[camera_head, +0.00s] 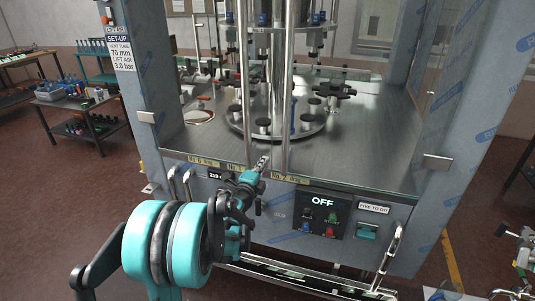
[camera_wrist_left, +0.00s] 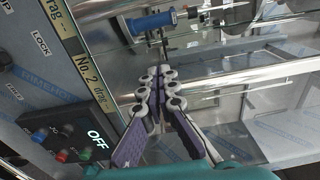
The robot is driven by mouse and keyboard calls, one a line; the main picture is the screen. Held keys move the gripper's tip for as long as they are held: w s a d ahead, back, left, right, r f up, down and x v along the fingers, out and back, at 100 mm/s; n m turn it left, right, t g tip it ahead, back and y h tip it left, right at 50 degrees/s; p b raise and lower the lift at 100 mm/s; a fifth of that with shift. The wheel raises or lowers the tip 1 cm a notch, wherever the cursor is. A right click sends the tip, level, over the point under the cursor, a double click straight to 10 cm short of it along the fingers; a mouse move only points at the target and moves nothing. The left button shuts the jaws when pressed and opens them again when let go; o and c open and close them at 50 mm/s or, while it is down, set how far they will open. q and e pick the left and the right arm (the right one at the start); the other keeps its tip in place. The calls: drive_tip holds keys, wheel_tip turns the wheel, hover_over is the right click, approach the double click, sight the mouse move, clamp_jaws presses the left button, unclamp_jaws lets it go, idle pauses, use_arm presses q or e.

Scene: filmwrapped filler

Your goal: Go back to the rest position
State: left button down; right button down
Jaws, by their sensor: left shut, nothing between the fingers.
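My left gripper (camera_head: 262,163) reaches in from the lower left, in front of the filling machine. Its fingers are shut and hold nothing. In the left wrist view the gripper (camera_wrist_left: 150,76) shows its purple-grey fingers drawn together at the tips, over the machine's front edge and near the "No. 2" label (camera_wrist_left: 88,72). I do not make out my right gripper in either view.
The machine's steel deck (camera_head: 365,145) carries a round turntable (camera_head: 285,133) and upright rods. Its front has a control panel reading "OFF" (camera_head: 322,202) and a metal handle (camera_head: 391,252) at right. Side tables (camera_head: 82,103) stand at far left.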

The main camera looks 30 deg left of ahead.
use_arm(q)
drive_tip(key=s+d+r+n+g+y, duration=0.25)
drive_tip(key=s+d+r+n, duration=0.3)
drive_tip(key=s+n, duration=0.4)
drive_tip(key=s+d+f+n+g+h, duration=0.3)
drive_tip(key=s+d+f+g, duration=0.1)
drive_tip(key=s+d+f, duration=0.3)
drive_tip(key=s+d+f+n+g+h, duration=0.3)
drive_tip(key=s+d+f, duration=0.4)
drive_tip(key=s+d, duration=0.5)
drive_tip(key=shift+s+d+g, duration=0.25)
drive_tip(key=shift+s+g, duration=0.2)
drive_tip(key=shift+s, duration=0.7)
